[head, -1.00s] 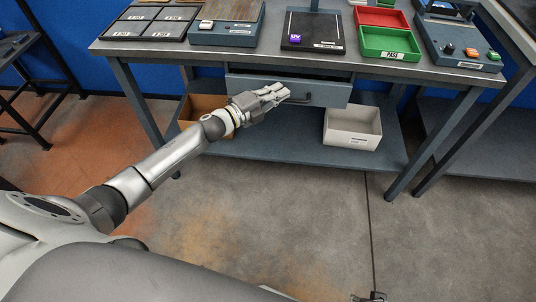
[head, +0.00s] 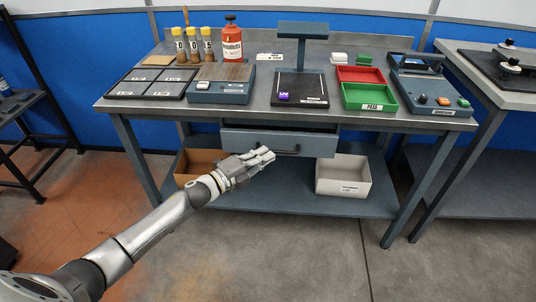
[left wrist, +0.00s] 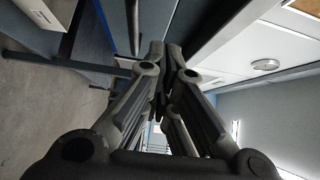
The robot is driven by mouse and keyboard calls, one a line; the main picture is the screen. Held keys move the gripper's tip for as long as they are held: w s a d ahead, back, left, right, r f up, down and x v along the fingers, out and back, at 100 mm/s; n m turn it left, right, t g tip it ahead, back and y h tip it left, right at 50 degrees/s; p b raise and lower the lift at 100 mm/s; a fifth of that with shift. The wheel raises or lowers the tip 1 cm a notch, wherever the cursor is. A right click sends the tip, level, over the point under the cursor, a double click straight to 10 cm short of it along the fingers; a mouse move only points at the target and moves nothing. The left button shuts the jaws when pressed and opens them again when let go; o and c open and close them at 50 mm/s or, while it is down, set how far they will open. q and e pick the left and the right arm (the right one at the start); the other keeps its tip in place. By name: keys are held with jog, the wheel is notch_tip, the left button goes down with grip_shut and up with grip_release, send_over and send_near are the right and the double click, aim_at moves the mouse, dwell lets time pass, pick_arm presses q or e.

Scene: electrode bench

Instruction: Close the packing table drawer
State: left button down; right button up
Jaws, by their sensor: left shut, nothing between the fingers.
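The packing table (head: 340,119) is a grey-blue bench with a drawer (head: 312,143) under its top. The drawer front stands out a little, with a dark gap above it, so it appears partly open. It has a dark bar handle (head: 291,151). My left gripper (head: 272,155) is shut and empty, in front of the drawer front by the handle's left part. I cannot tell whether it touches. In the left wrist view the closed fingertips (left wrist: 170,52) are close to a blue-grey surface. My right gripper is not in view.
On the lower shelf stand a white bin (head: 343,176) and a brown box (head: 192,166). The top holds a red tray (head: 360,74), a green tray (head: 370,97), a UV stand (head: 300,88) and a red bottle (head: 231,42). Floor in front is clear.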

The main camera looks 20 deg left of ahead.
pick_arm(q)
jog(key=v, duration=0.7)
jog(key=shift+s+a+f, duration=0.3)
jog(key=shift+a, duration=0.05)
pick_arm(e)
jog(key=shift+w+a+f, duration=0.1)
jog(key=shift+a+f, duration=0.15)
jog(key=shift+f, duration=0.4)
